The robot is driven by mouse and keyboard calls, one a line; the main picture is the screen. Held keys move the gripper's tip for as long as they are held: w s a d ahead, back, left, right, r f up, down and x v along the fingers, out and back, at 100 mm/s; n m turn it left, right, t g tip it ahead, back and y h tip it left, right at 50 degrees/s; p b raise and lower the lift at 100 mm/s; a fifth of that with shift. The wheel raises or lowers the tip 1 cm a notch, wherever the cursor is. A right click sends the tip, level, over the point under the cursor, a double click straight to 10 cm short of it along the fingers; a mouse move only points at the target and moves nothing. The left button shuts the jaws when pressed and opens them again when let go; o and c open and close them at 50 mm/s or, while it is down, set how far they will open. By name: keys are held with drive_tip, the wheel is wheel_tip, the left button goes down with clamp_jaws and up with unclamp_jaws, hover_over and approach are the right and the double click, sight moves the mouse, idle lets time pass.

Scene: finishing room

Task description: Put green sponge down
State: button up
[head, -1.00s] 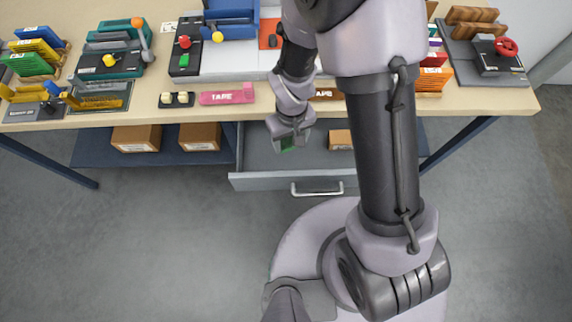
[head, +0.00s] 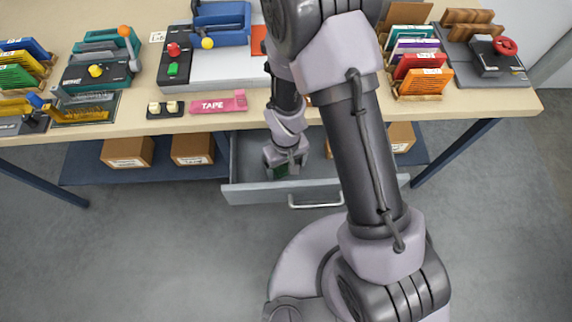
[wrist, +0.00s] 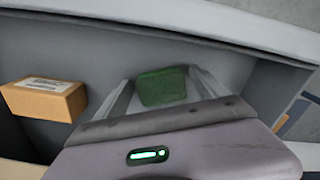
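The green sponge (wrist: 162,87) lies between and just beyond the fingertips of my gripper (wrist: 160,77) in the wrist view. Narrow gaps show between the sponge and both fingers, so my gripper looks open around it. In the head view, a bit of green shows under my gripper (head: 283,171), which points down inside the open grey drawer (head: 247,190). My gripper hides most of the sponge there. How firmly the sponge rests on the drawer floor is hard to tell.
A cardboard box (wrist: 45,100) sits inside the drawer, left of my gripper in the wrist view. The workbench top (head: 230,122) above holds a pink tape piece (head: 218,104) and several racks. More boxes (head: 128,152) stand on the shelf below.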

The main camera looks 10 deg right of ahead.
wheel_tip(320, 180, up, 12)
drive_tip(key=p, duration=0.6)
wheel_tip(320, 180, up, 7)
drive_tip(key=m+t, duration=0.1)
drive_tip(key=m, duration=0.1)
hover_over(286, 167)
drive_tip(key=w+d, duration=0.1)
drive_tip(key=s+d+r+m+t+y, duration=0.1)
drive_tip(key=s+d+r+m+t, duration=0.15)
drive_tip(key=r, duration=1.05)
drive_tip(key=s+d+r+m+t+y, duration=0.1)
drive_tip(key=s+r+m, duration=0.3)
drive_tip(key=s+r, duration=0.5)
drive_tip(key=shift+d+r+t, duration=0.6)
drive_tip(key=shift+d+t, duration=0.05)
drive_tip(key=shift+d, duration=0.25)
drive_tip(key=shift+w, duration=0.1)
